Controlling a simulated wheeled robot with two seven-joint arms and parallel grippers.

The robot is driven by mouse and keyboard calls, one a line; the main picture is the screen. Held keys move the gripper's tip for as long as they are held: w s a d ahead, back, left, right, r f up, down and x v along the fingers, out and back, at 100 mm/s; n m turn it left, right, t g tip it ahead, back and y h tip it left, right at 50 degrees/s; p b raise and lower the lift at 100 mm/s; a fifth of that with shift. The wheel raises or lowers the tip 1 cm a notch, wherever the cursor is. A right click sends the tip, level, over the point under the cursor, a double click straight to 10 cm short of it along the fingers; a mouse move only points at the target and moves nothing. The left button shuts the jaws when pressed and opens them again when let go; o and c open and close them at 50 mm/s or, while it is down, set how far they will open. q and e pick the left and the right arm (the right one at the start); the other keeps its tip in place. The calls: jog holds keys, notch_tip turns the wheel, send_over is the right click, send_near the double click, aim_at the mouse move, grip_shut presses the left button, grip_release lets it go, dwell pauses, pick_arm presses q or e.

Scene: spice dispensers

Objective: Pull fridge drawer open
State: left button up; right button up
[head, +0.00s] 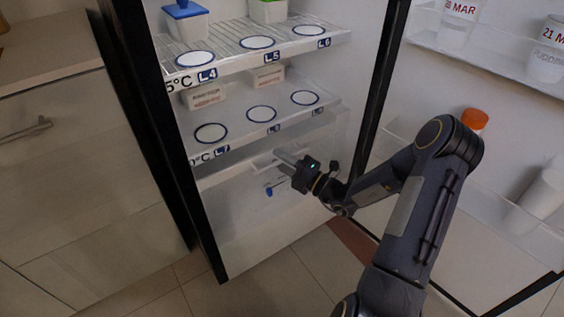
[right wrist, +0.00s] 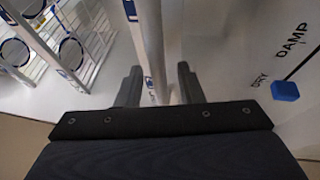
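The fridge drawer (head: 245,208) is the pale, see-through bin at the bottom of the open fridge, below the lowest shelf. It looks shut or nearly so. Its front carries a blue slider (head: 269,191), which also shows in the right wrist view (right wrist: 285,91) beside the words DRY and DAMP. My right gripper (head: 284,158) is at the upper part of the drawer front. In the right wrist view its two dark fingers (right wrist: 159,88) are apart, with a pale upright bar (right wrist: 150,45) between or just beyond them. I cannot tell whether they touch it. My left gripper is out of view.
Wire shelves above hold ringed spots and white tubs, one with a blue lid (head: 185,10). The open fridge door (head: 400,90) at right holds containers, including an orange-capped one (head: 475,119). A cabinet (head: 80,170) stands at left. The tiled floor (head: 270,285) before the drawer is clear.

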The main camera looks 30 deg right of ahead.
jog(key=shift+c, duration=0.3)
grip_shut()
jog(key=shift+s, duration=0.1)
